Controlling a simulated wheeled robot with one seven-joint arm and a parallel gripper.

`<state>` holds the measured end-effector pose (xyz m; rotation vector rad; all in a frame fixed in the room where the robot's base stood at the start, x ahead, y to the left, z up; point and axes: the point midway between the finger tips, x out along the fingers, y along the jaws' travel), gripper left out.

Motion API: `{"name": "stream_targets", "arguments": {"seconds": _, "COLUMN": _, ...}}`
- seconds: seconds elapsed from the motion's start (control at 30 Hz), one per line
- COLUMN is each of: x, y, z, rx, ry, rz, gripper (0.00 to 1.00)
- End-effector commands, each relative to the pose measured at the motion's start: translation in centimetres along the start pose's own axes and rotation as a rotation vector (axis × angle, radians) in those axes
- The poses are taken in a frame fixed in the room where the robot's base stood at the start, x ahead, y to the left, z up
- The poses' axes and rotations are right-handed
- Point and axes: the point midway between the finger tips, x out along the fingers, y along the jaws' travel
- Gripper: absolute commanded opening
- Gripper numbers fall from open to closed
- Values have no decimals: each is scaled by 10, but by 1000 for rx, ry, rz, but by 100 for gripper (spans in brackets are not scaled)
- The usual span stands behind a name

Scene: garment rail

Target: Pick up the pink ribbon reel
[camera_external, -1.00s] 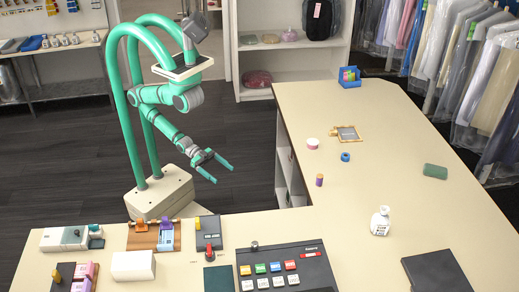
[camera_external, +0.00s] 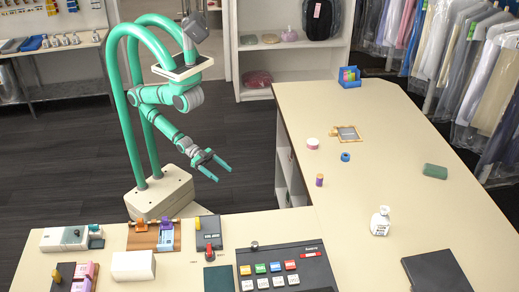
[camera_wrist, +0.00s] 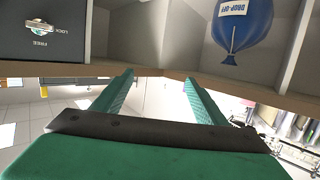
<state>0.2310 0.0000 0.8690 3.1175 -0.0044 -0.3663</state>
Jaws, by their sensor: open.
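The pink ribbon reel (camera_external: 312,143) lies on the counter (camera_external: 370,215), left of a small framed tray. My gripper (camera_external: 222,170) is open and empty, left of the counter and over the dark floor, well short of the reel. In the wrist view the two green fingers of my gripper (camera_wrist: 158,85) are spread apart with nothing between them. The reel does not show in the wrist view.
A control panel (camera_external: 285,268) sits at the front. A blue drop-off bag (camera_wrist: 242,25) shows in the wrist view.

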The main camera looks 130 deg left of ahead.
Motion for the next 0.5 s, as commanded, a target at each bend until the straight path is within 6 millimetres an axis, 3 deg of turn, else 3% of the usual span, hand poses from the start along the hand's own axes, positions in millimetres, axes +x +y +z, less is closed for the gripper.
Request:
{"name": "stream_targets", "arguments": {"seconds": 0.27, "x": 4, "y": -1, "z": -1, "rx": 0, "ry": 3, "rz": -6, "gripper": 66}}
{"name": "stream_targets", "arguments": {"seconds": 0.37, "x": 18, "y": -6, "z": -2, "rx": 0, "ry": 10, "rz": -27, "gripper": 66}}
{"name": "stream_targets", "arguments": {"seconds": 0.5, "x": 53, "y": -21, "z": -6, "rx": 3, "ry": 21, "rz": -84, "gripper": 66}}
